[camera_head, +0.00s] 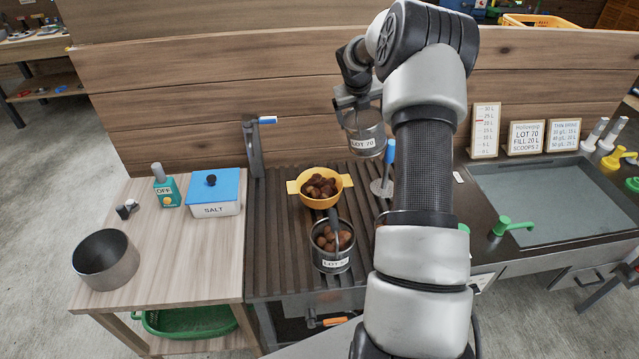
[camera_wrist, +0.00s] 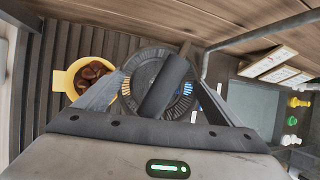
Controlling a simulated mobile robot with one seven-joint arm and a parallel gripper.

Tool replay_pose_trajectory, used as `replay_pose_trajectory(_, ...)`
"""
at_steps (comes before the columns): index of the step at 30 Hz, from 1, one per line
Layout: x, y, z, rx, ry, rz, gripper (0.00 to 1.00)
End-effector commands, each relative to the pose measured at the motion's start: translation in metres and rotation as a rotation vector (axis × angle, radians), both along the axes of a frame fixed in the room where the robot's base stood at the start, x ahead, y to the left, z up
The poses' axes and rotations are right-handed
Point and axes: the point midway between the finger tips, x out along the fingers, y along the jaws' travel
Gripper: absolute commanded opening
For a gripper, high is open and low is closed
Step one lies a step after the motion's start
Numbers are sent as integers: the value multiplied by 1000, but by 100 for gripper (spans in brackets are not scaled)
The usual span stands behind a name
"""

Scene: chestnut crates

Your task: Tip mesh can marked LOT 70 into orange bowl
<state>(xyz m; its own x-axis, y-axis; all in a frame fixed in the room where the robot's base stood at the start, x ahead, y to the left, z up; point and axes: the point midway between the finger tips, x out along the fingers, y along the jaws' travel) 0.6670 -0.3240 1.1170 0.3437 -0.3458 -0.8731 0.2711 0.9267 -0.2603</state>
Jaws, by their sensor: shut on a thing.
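The mesh can marked LOT 70 (camera_head: 366,141) hangs in the air, nearly upright, above the slatted rack and to the upper right of the orange bowl. My gripper (camera_head: 357,100) is shut on its top handle. In the wrist view, the can (camera_wrist: 136,91) is seen from above between my fingers (camera_wrist: 163,85); its dark inside shows no chestnuts. The orange bowl (camera_head: 294,187) stands on the rack with brown chestnuts in it. It also shows left of the can in the wrist view (camera_wrist: 58,82).
A second mesh can (camera_head: 331,265), with chestnuts and a partly hidden label, stands in front of the bowl. A tap (camera_head: 254,150) rises at the rack's back left. A blue-handled tool (camera_head: 389,158) stands right of the bowl. A SALT box (camera_head: 214,207) and steel pot (camera_head: 105,262) are left.

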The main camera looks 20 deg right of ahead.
Motion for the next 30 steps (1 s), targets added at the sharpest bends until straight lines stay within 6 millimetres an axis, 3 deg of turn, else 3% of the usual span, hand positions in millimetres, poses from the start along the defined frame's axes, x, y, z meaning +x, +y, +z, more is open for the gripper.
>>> replay_pose_trajectory(3,-2,-13,13,83,-17,-9,28)
replay_pose_trajectory(15,-2,-21,15,217,-29,1,28)
replay_pose_trajectory(30,-4,-28,20,263,-39,0,28)
